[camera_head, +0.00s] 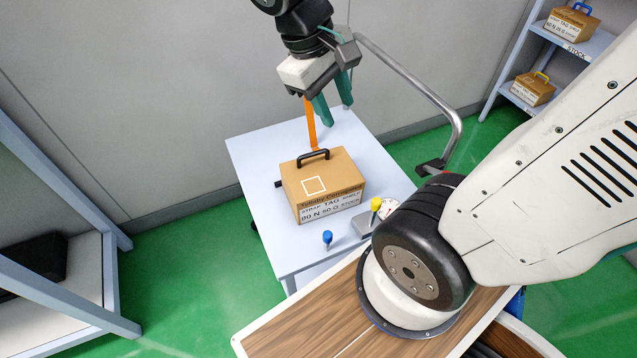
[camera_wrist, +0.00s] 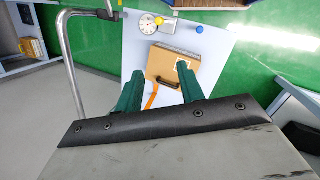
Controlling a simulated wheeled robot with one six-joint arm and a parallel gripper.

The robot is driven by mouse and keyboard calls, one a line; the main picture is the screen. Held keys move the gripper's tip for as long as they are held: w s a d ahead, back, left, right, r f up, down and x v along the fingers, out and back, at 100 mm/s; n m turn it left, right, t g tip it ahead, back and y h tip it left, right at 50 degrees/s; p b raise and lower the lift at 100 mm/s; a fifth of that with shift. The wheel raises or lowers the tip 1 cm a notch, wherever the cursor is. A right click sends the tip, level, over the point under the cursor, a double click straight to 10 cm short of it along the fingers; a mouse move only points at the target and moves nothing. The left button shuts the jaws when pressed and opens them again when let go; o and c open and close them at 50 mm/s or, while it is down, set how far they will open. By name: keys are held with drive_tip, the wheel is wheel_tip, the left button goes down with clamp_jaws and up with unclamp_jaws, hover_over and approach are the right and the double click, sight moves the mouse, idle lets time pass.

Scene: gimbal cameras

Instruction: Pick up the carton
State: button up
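A brown carton (camera_head: 342,180) with a black top handle (camera_head: 313,155), a white square outline and a printed label stands on a pale table (camera_head: 262,150). The carton also shows in the wrist view (camera_wrist: 163,63), between and beyond my fingers. My gripper (camera_head: 333,100) has two green fingers, spread apart and empty, above the table's far part and behind the carton. In the wrist view, the gripper (camera_wrist: 160,70) has nothing between its fingertips; the carton lies beyond them, apart from them.
A blue-topped peg (camera_head: 327,238), a yellow-topped peg (camera_head: 376,205) and a round dial (camera_head: 389,208) are at the table's near side. A rack at right (camera_head: 573,48) holds more cartons. A shelf at left (camera_head: 88,320) holds a black object. A grey wall stands behind the table.

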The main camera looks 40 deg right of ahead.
drive_tip(key=w+d+f+n+g+h, duration=0.15)
drive_tip(key=w+f+n+h, duration=0.35)
drive_tip(key=w+f, duration=0.55)
drive_tip(key=n+t+h, duration=0.2)
drive_tip(key=n+h, duration=0.2)
drive_tip(key=n, duration=0.2)
approach(312, 154)
drive_tip(key=x, duration=0.3)
drive_tip(key=shift+d, duration=0.45)
drive_tip(key=x, duration=0.7)
drive_tip(key=shift+d+f, duration=0.2)
drive_tip(key=shift+f, duration=0.15)
drive_tip(key=shift+c, duration=0.2)
clamp_jaws()
